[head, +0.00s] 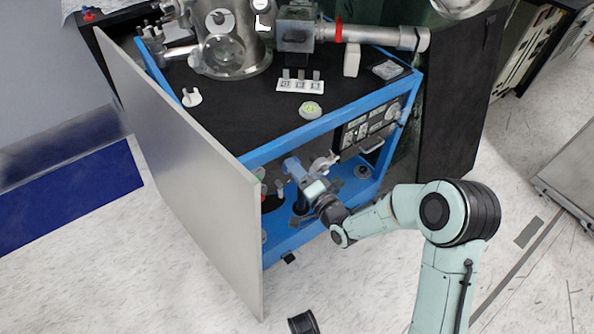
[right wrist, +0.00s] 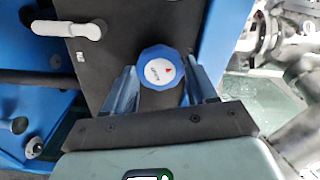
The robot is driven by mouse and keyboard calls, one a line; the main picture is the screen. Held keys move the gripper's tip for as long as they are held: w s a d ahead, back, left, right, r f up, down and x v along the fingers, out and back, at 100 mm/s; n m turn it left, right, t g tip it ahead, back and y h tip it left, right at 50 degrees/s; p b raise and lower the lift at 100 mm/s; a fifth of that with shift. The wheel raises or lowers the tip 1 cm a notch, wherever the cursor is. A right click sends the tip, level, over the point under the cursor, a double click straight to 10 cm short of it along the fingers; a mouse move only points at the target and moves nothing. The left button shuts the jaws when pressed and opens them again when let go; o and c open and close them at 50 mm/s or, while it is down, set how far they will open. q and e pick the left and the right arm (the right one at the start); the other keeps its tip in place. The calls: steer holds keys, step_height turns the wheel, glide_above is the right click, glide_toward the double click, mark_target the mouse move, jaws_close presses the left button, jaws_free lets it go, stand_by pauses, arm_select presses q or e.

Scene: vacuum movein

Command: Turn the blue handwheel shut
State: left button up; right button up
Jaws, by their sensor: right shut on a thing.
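The blue handwheel (right wrist: 161,68) has a faceted rim and a white centre cap with a small red mark. It shows in the right wrist view, in front of a dark panel. My right gripper (right wrist: 163,90) has one finger on each side of it and is shut on it. In the head view my right gripper (head: 303,194) reaches into the open front of the blue-framed cart; I cannot clearly make out the handwheel there.
A white lever handle (right wrist: 68,29) sits left of the handwheel. An open grey door panel (head: 195,165) stands left of my arm. The cart's blue frame (head: 330,122) crosses above my gripper, and the black top carries metal vacuum parts (head: 228,45). Floor at front is mostly clear.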

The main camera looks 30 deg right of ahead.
arm_select(q)
steer(key=shift+w+r, duration=0.1)
steer(key=shift+w, duration=0.15)
arm_select(e)
steer(key=shift+d, duration=0.1)
steer(key=shift+m, duration=0.3)
steer(key=o, duration=1.1)
steer(key=shift+c, duration=0.2)
arm_select(q)
steer(key=w+r+t+p, duration=0.2)
steer(key=w+r+p, duration=0.1)
steer(key=w+r, duration=0.2)
steer(key=shift+w+d, duration=0.45)
steer(key=shift+w, duration=0.05)
arm_select(e)
steer(key=s+d, duration=0.1)
steer(key=s, duration=1.2)
steer(key=shift+s+d, duration=0.15)
steer(key=shift+d, duration=0.25)
